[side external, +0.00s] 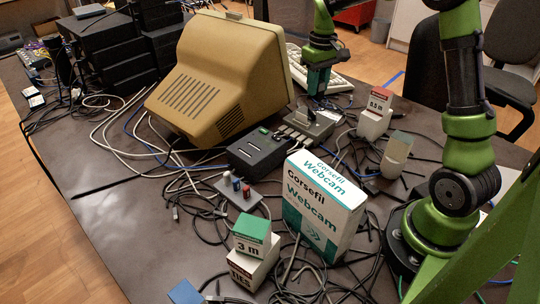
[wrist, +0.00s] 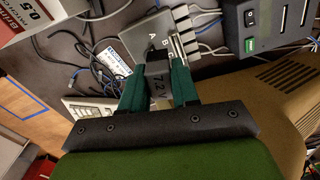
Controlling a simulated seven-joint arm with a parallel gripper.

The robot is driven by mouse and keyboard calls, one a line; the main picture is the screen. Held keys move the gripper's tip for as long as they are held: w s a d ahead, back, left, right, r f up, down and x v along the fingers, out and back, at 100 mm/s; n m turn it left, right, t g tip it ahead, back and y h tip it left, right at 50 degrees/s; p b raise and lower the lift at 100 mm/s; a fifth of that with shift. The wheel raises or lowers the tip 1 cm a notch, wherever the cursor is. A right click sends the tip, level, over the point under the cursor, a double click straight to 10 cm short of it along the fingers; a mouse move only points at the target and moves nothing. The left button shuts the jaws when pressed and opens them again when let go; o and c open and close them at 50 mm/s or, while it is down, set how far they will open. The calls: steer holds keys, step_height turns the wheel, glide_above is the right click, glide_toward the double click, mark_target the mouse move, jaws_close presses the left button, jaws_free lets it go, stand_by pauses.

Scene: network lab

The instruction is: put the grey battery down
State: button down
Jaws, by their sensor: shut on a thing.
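My gripper (side external: 316,92) is behind the black box in the side view, low over the crowded table. In the wrist view its green fingers (wrist: 159,78) are shut on the grey battery (wrist: 158,70), which is marked 7.2 V. Cable plugs stand along the plate's right side. The plate also shows in the side view (side external: 322,128). I cannot tell whether the battery touches the plate or table. The battery's lower part is hidden.
A black box (side external: 256,151) with a green switch stands beside the plate, with the beige monitor (side external: 217,80) to its left. A white-and-red 0.5 m box (side external: 374,119) stands to the right. The Webcam box (side external: 320,207) is nearer. Loose cables cover much of the table.

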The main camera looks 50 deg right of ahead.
steer(key=a+r+n, duration=0.1)
steer(key=a+n, duration=0.3)
steer(key=a, duration=1.4)
steer(key=w+a+f+n, duration=0.3)
steer(key=w+a+n, duration=0.4)
steer(key=a, duration=0.5)
steer(key=w+a+f+n, duration=0.2)
steer(key=w+a+n, duration=0.2)
steer(key=a+n, duration=0.7)
steer(key=shift+m, duration=0.7)
steer(key=f, duration=0.9)
steer(key=shift+a+f, duration=0.25)
steer(key=shift+f, duration=0.05)
steer(key=shift+f, duration=0.2)
steer(key=c, duration=0.8)
jaws_free()
steer(key=shift+c, duration=0.2)
